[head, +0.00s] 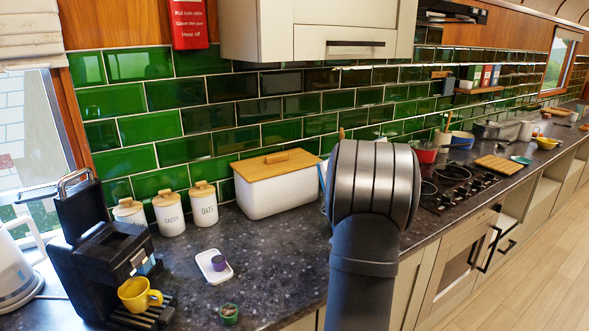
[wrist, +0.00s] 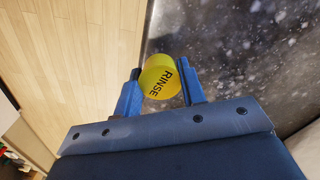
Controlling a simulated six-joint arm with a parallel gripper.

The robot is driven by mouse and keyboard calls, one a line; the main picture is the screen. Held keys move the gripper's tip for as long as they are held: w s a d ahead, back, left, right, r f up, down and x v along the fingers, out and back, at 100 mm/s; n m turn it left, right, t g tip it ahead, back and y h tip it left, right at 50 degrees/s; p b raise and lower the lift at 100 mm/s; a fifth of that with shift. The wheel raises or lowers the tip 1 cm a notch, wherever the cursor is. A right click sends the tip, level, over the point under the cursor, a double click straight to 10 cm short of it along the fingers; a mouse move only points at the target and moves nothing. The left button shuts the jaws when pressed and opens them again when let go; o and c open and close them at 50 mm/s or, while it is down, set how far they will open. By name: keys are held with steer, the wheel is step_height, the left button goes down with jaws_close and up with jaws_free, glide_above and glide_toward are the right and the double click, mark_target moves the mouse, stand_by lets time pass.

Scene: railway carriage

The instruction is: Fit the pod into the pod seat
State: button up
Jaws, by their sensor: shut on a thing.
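My gripper (wrist: 161,72) shows in the wrist view with its two blue fingers shut on a yellow round pod (wrist: 159,81) marked "RINSE". It is held above the edge of the dark worktop, with the floor to the left. In the head view my arm hides the gripper and this pod. A black coffee machine (head: 92,258) stands at the left with its lid raised; the pod seat inside it cannot be made out clearly. A small green round container (head: 229,314) stands near the worktop's front edge.
A yellow cup (head: 139,295) stands on the machine's drip tray. A white kettle (head: 14,270) is left of it. White canisters (head: 171,216) and a wooden-lidded white bin (head: 277,198) line the tiled wall. The worktop between tray and arm is clear. A hob (head: 455,184) lies right.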

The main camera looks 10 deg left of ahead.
steer(key=s+a+r+m, duration=0.2)
steer(key=a+r+m, duration=0.2)
steer(key=a+r, duration=0.7)
steer(key=s+a+r+m, duration=0.25)
steer(key=a+r, duration=0.35)
steer(key=a, duration=0.8)
steer(key=s+a+r+m, duration=0.8)
steer(key=s+a+r, duration=0.8)
steer(key=s, duration=0.1)
glide_above(116, 246)
step_height(116, 246, down, 7)
steer(key=shift+r, duration=0.1)
steer(key=shift+f, duration=1.8)
